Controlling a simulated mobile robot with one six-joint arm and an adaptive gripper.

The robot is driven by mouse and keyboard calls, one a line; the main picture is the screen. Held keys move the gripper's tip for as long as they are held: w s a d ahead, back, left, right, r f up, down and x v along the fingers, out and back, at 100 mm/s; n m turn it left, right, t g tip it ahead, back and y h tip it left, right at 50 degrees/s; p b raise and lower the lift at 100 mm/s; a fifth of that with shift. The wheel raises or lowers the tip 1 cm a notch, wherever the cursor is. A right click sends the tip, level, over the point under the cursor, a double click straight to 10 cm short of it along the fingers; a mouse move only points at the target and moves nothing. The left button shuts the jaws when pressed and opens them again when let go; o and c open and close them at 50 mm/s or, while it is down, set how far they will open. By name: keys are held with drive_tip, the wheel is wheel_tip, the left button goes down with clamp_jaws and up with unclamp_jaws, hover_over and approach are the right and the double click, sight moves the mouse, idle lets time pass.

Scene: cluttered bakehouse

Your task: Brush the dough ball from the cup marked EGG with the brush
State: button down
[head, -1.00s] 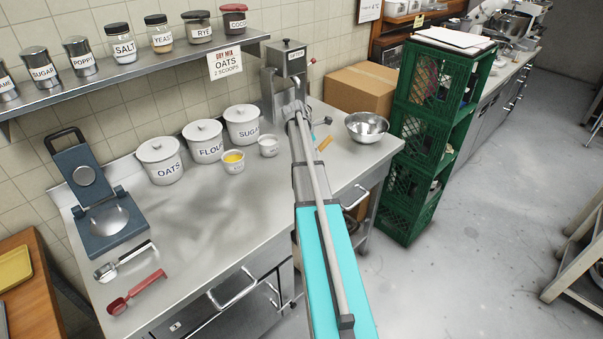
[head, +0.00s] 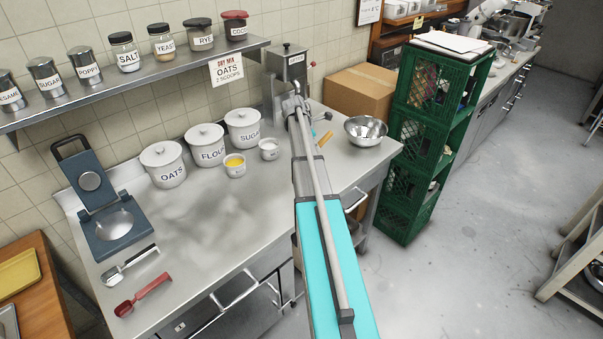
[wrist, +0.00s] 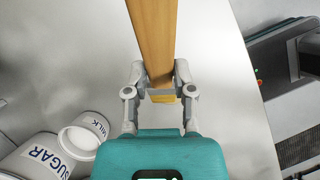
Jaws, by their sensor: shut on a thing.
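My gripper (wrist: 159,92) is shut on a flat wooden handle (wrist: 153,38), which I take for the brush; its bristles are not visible. In the head view, part of the handle (head: 325,139) shows beside my arm, above the steel counter. A small white cup with yellow contents (head: 235,166) stands in front of the SUGAR and FLOUR canisters, left of my arm; its label is too small to read. I cannot make out a dough ball in either view.
A cup marked MILK (wrist: 84,133) stands near the SUGAR canister (wrist: 42,158). A steel bowl (head: 366,131) stands at the counter's right end. A dispenser (head: 288,75) rises behind my arm. Green crates (head: 418,170) stand beside the counter. The counter's left middle is clear.

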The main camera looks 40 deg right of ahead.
drive_tip(key=shift+r+p, duration=0.65)
drive_tip(key=shift+r, duration=0.3)
drive_tip(key=shift+f, duration=0.2)
drive_tip(key=shift+s+a+f+b, duration=0.1)
drive_tip(key=shift+s+f+b, duration=0.1)
drive_tip(key=shift+f+b, duration=0.55)
drive_tip(key=shift+s+a+f+b, duration=0.1)
drive_tip(key=shift+s+f+b, duration=0.15)
drive_tip(key=shift+f+b, duration=0.5)
drive_tip(key=shift+s+a+f+b, duration=0.1)
drive_tip(key=shift+s+f+b, duration=0.1)
drive_tip(key=shift+f+b, duration=0.55)
drive_tip(key=shift+r, duration=0.2)
drive_tip(key=shift+f+b, duration=0.7)
drive_tip(key=shift+b, duration=0.1)
idle(0.3)
drive_tip(key=shift+s+a, duration=0.1)
drive_tip(key=shift+s, duration=0.1)
idle(1.3)
drive_tip(key=shift+s+a, duration=0.2)
drive_tip(key=shift+s, duration=0.25)
